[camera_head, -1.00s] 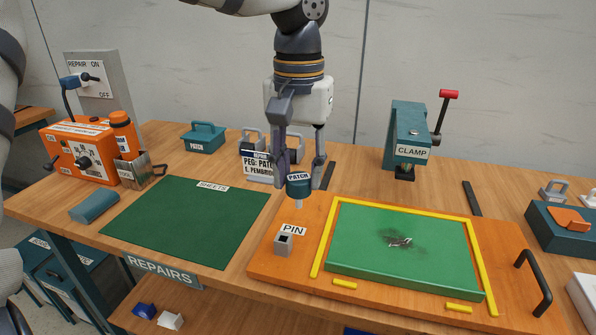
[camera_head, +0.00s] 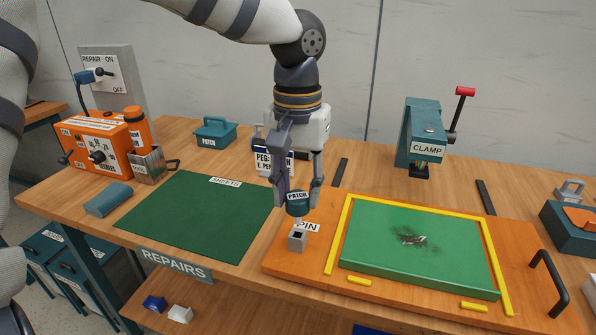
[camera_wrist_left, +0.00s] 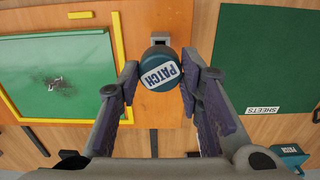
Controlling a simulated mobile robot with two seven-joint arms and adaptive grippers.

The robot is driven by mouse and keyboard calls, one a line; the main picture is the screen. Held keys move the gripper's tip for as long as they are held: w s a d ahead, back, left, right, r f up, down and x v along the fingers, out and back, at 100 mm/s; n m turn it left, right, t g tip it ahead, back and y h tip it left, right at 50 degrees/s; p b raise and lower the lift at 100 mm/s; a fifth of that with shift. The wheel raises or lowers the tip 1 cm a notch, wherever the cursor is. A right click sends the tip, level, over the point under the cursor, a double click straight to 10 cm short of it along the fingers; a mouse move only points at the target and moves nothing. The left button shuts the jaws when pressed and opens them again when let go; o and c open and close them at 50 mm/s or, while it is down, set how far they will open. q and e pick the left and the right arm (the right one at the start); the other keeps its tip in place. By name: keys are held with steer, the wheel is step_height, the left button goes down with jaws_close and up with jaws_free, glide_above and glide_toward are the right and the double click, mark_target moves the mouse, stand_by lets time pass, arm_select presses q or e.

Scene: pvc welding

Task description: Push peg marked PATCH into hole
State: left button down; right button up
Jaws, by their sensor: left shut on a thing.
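The peg marked PATCH (camera_head: 297,204) has a round teal head and a pale shank below. My left gripper (camera_head: 296,198) is shut on its head and holds it upright. In the left wrist view the peg head (camera_wrist_left: 160,69) sits between the fingertips (camera_wrist_left: 160,80). The hole is in a small grey square block (camera_head: 297,239) by the PIN label (camera_head: 308,227) on the orange board (camera_head: 285,262). The peg is just above the block; the shank's lower end is hard to see, so I cannot tell if it has entered. My right gripper is not in view.
A green sheet with a dark damaged patch (camera_head: 412,239) lies inside yellow strips right of the block. A green mat (camera_head: 195,220) lies left. The clamp (camera_head: 425,135) stands behind, and a black handle (camera_head: 548,280) is at the board's right.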

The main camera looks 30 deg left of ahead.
mark_target(298, 213)
arm_select(q)
steer(key=shift+f, duration=0.6)
steer(key=shift+f, duration=2.1)
stand_by(0.7)
steer(key=c, duration=1)
jaws_free()
steer(key=shift+c, duration=0.2)
steer(key=shift+r, duration=0.15)
step_height(298, 213, up, 12)
steer(key=shift+f, duration=0.1)
